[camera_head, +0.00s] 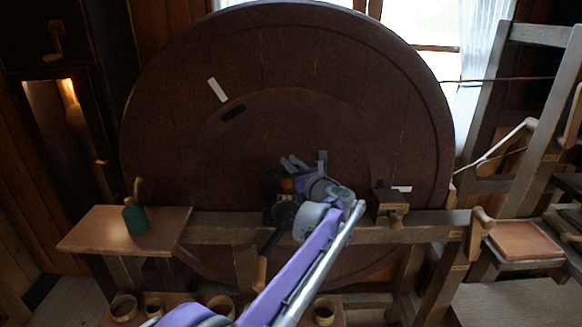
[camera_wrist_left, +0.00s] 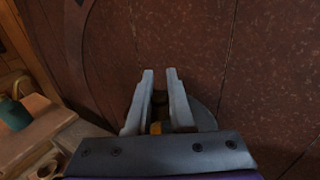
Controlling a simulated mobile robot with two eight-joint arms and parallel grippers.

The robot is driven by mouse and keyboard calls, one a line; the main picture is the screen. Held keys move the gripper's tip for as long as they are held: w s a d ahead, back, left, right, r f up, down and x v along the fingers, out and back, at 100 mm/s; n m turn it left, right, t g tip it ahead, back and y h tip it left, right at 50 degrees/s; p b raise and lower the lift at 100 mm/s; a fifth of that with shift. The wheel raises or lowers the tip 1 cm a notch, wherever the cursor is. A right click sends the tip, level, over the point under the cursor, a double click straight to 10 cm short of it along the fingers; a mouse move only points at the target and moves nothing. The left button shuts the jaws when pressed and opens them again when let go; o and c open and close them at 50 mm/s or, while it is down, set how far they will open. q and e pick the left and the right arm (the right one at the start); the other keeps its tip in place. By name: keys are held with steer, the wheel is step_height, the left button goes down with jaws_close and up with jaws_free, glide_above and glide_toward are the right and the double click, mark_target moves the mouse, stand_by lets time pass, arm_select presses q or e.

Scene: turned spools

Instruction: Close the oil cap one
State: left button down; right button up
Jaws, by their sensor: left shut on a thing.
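My left gripper (camera_head: 293,165) is at the middle of the head view, in front of the big dark wheel. It is by a dark bearing block (camera_head: 284,212) on the beam, with a small brass-coloured part (camera_head: 287,184) just below the fingers. In the left wrist view the two grey fingers (camera_wrist_left: 160,76) are close together around a small dark piece (camera_wrist_left: 160,98), which seems to be the oil cap. A brass bit (camera_wrist_left: 155,128) shows at their base. The gripper hides much of the block, so I cannot tell the cap's angle. My right gripper is not in view.
A second dark block (camera_head: 390,202) sits on the beam (camera_head: 225,228) to the right. A green oil can (camera_head: 136,218) stands on the wooden shelf (camera_head: 90,232) at left. The large wheel (camera_head: 210,130) rises close behind. Several small bowls stand below.

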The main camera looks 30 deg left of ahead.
arm_select(q)
steer(key=m+t+h, duration=0.1)
steer(key=m+t, duration=0.1)
steer(key=shift+s+t+h, duration=0.25)
steer(key=shift+t+h, duration=0.05)
steer(key=shift+h, duration=0.1)
steer(key=shift+r+m+t+h+p, duration=0.15)
steer(key=shift+m+t+h+p, duration=0.25)
steer(key=shift+m+t+h, duration=0.15)
steer(key=m+t+h+p, duration=0.1)
steer(key=h+p, duration=0.1)
steer(key=p, duration=0.1)
steer(key=m+t+h+p, duration=0.2)
steer(key=p, duration=0.1)
steer(key=shift+r+m+h, duration=0.2)
steer(key=shift+m+h, duration=0.05)
steer(key=shift+h, duration=0.1)
steer(key=shift+f+m+t+h+p, duration=0.2)
steer(key=shift+m+t+h+p, duration=0.15)
steer(key=shift+p, duration=0.3)
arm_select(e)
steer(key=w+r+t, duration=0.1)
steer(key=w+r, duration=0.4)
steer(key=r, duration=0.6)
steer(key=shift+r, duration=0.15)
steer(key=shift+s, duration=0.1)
arm_select(q)
steer(key=c, duration=0.8)
jaws_free()
steer(key=shift+f, duration=0.1)
